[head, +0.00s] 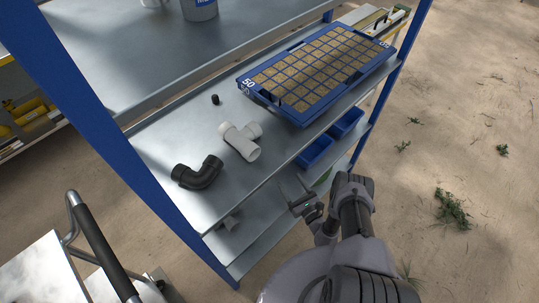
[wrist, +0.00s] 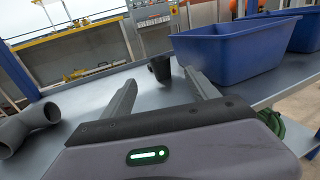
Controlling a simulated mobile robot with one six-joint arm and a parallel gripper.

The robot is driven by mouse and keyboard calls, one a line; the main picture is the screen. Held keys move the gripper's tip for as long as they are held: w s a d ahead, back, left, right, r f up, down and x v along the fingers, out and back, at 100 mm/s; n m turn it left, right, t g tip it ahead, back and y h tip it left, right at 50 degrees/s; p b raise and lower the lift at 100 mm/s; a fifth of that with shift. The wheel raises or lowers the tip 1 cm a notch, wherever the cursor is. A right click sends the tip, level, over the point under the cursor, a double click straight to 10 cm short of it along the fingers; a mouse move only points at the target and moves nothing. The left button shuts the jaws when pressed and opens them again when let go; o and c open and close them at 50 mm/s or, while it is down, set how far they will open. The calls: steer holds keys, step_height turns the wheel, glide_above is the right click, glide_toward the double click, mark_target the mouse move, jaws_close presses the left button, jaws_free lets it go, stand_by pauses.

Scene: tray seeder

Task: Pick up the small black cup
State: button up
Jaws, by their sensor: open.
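In the wrist view a small black cup (wrist: 160,69) stands on a grey metal shelf, ahead of my gripper (wrist: 160,80) and between the lines of its two fingers. My gripper is open and nothing is held; the cup looks a little beyond the fingertips. In the head view my gripper (head: 293,189) is at the front edge of the lower shelf, below the upper one. That cup is hidden there. Another small black cup-like piece (head: 215,99) stands on the upper shelf, behind the white pipe tee.
Blue bins (wrist: 232,50) stand right of the cup, close to my right finger. A grey pipe elbow (wrist: 30,124) lies at left. The upper shelf holds a black elbow (head: 197,173), a white tee (head: 241,140) and a blue seed tray (head: 264,100). A blue post (head: 160,190) stands left.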

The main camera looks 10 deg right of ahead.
steer(key=b+x, duration=0.5)
steer(key=x, duration=0.6)
steer(key=shift+w+a+f, duration=0.2)
steer(key=shift+w, duration=0.05)
steer(key=shift+w+r, duration=0.15)
steer(key=shift+w, duration=0.2)
steer(key=c, duration=1.4)
